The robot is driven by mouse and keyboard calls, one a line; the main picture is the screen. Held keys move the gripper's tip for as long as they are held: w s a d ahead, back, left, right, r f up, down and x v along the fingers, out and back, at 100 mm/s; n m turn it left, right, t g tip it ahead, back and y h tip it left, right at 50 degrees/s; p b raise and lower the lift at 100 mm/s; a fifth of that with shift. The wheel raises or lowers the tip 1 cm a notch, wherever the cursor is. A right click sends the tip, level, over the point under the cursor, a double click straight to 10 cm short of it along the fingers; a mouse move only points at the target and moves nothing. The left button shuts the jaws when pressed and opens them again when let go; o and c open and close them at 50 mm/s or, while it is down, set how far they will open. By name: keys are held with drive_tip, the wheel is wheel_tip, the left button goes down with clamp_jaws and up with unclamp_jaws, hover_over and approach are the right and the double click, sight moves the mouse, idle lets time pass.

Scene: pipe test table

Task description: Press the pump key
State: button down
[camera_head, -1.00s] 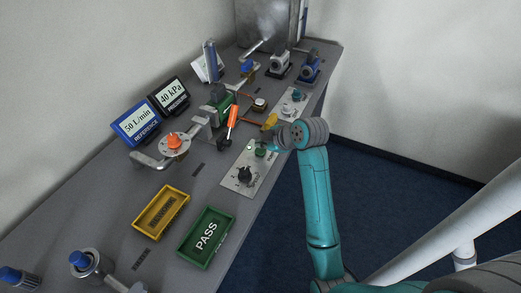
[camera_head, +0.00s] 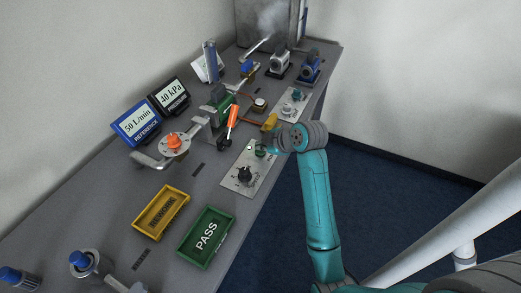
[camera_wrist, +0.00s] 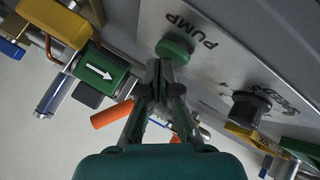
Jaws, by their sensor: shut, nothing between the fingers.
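The pump key is a round green button (camera_wrist: 175,50) beside the word PUMP on a light panel in the wrist view. In the head view the green key (camera_head: 260,154) is partly hidden by my gripper. My gripper (camera_wrist: 163,72) is shut and empty, its fingertips at the key's lower edge in the wrist view. In the head view my gripper (camera_head: 267,149) is over the key end of the panel. I cannot tell whether the fingertips touch the key.
A black knob (camera_head: 244,175) sits on the same panel. An orange-handled valve (camera_head: 232,117) and a yellow part (camera_head: 270,122) stand close by. A green PASS tray (camera_head: 206,237) and a yellow tray (camera_head: 161,212) lie nearer. The floor right of the table is clear.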

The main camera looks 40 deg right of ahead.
drive_tip(key=shift+f, duration=0.25)
idle(0.4)
drive_tip(key=shift+r, duration=0.85)
drive_tip(key=shift+r, duration=2.5)
